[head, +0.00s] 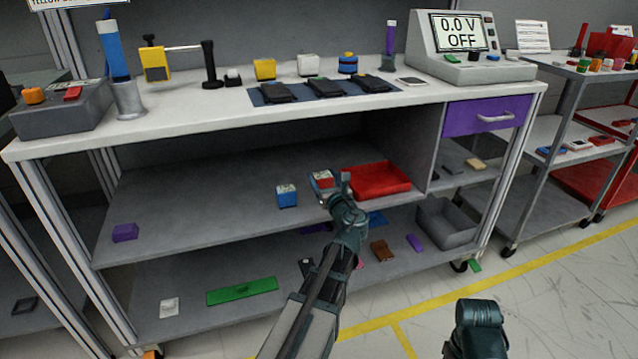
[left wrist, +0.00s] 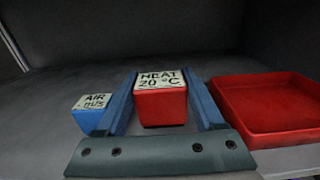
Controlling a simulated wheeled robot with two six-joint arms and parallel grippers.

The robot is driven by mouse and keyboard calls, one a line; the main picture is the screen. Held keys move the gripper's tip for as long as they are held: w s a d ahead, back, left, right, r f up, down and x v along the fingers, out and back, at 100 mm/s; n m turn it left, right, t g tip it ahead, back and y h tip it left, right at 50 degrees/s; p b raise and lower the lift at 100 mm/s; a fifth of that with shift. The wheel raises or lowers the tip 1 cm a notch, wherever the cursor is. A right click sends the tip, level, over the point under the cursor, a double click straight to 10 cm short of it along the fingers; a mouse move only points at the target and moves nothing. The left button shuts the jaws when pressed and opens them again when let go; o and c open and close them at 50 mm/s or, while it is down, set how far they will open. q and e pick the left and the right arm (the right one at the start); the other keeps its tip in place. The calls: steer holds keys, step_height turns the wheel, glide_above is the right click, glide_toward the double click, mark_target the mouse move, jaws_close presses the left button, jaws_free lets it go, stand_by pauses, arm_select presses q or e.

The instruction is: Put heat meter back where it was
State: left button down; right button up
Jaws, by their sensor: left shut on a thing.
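The heat meter (head: 323,179) is a small red block with a white top. Its label reads "HEAT 20 °C" in the left wrist view (left wrist: 161,106). It is at the middle shelf of the bench, between a blue air meter (head: 287,195) and a red tray (head: 377,181). My left gripper (head: 335,187) is shut on the heat meter, one blue finger on each side of it in the left wrist view. I cannot tell whether the meter touches the shelf. Part of my right arm shows at the lower right of the head view; its gripper is out of view.
The air meter stands just left of my left fingers in the left wrist view (left wrist: 92,112); the red tray (left wrist: 268,108) is close on their right. The benchtop (head: 200,112) hangs over the shelf. The middle shelf's left part (head: 195,195) is mostly clear.

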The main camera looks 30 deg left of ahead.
mark_target(322, 183)
arm_select(q)
steer(key=shift+w+a+f, duration=0.1)
steer(key=shift+w+a, duration=0.25)
steer(key=shift+w, duration=0.3)
steer(key=shift+w+a, duration=0.35)
steer(key=shift+w, duration=0.25)
steer(key=f+b, duration=0.1)
steer(key=b, duration=0.1)
steer(key=f+b, duration=0.1)
steer(key=f, duration=0.1)
steer(key=shift+s+f+b, duration=0.2)
steer(key=shift+f+b, duration=0.05)
steer(key=shift+b, duration=0.1)
steer(key=shift+f, duration=0.2)
jaws_free()
steer(key=shift+r, duration=0.1)
steer(key=shift+s+d+r, duration=0.1)
steer(key=shift+r, duration=0.1)
steer(key=v, duration=1.1)
steer(key=shift+s+d, duration=0.25)
steer(key=shift+d, duration=0.05)
